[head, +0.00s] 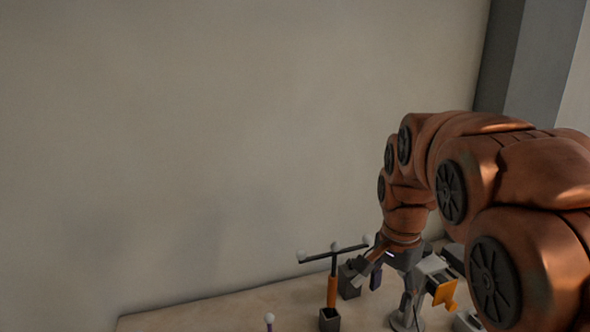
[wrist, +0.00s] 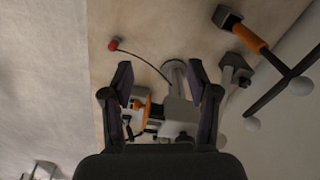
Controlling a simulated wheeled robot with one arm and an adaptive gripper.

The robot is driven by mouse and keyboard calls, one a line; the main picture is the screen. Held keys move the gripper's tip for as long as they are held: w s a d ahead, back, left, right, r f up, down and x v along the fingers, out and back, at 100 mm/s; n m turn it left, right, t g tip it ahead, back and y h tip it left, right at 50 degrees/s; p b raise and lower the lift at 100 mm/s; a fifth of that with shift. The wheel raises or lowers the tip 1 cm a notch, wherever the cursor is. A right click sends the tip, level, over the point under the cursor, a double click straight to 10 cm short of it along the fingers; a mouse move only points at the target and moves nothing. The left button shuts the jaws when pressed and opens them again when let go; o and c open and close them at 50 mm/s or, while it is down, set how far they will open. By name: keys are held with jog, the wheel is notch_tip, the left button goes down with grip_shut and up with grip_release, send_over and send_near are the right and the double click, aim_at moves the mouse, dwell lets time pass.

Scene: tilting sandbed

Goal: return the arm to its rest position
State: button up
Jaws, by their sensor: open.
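My arm reaches in from the right in the head view and bends down over the table, with my gripper (head: 373,277) low above the things there. In the wrist view my gripper (wrist: 161,78) has its two dark fingers spread wide, with nothing held between them. Below the fingers are a grey device with an orange part (wrist: 155,108) and a grey round base (wrist: 174,68). The gap between gripper and device is hard to judge.
An orange-handled T-shaped tool (head: 332,288) with white balls stands in a dark block left of my gripper. A red ball on a black wire (wrist: 113,44) shows in the wrist view. The table's left part (head: 200,315) is mostly bare; a wall (head: 200,140) rises behind.

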jog(key=s+f+n, duration=0.2)
jog(key=s+n, duration=0.1)
jog(key=s, duration=0.5)
jog(key=s+a+f+n+g, duration=0.1)
jog(key=s+f+n, duration=0.2)
jog(key=s, duration=0.5)
jog(key=s+f+n+g, duration=0.1)
jog(key=s+f+n, duration=0.2)
jog(key=s, duration=0.5)
jog(key=shift+s+a+f+n, duration=0.2)
jog(key=shift+s+a+n, duration=0.2)
jog(key=shift+n, duration=0.5)
